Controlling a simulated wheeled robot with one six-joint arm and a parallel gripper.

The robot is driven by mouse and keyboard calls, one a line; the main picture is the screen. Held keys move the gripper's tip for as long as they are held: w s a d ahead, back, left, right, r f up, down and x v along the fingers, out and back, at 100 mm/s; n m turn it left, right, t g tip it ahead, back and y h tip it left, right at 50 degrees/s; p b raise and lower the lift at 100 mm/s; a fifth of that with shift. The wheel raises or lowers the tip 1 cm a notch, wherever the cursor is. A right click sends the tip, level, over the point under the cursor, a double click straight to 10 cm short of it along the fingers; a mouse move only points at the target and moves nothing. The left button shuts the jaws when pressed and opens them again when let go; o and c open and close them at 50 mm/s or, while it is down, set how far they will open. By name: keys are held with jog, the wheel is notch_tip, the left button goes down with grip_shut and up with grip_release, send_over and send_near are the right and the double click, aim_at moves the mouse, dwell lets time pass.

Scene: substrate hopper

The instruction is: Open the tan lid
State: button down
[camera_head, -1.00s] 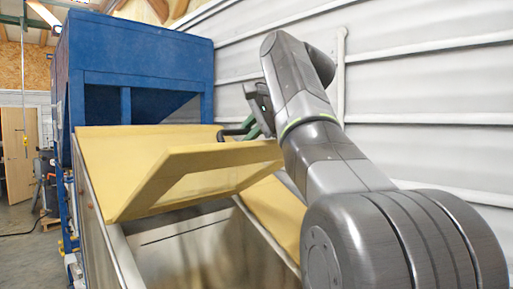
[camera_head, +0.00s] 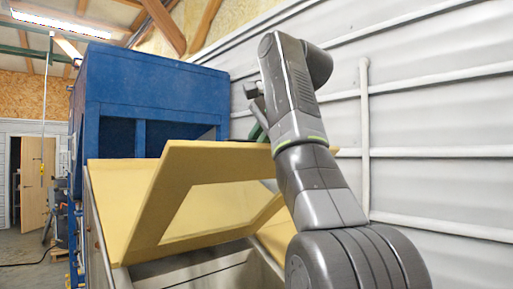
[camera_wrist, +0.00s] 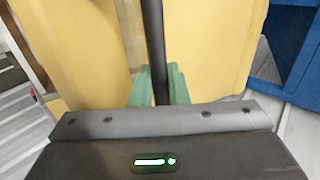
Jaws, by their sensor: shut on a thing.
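The tan lid (camera_head: 172,190) is a framed panel with a see-through window. In the head view it is tilted up over the steel hopper (camera_head: 200,262), with an open gap under its near edge. My gripper (camera_wrist: 160,78) shows two green fingers closed on a black handle bar (camera_wrist: 153,35) against the lid's tan surface (camera_wrist: 85,50) in the wrist view. In the head view, my gripper is mostly hidden behind the lid's raised edge and my arm; only a little green shows. The handle is hidden there.
A blue housing (camera_head: 150,85) stands behind the hopper. A white ribbed wall (camera_head: 430,130) with pipes runs close along the right. Open floor (camera_head: 30,245) and a doorway show at the far left.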

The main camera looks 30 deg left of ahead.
dwell(0.4)
jog(key=c, duration=1.5)
grip_release()
jog(key=shift+a, duration=0.15)
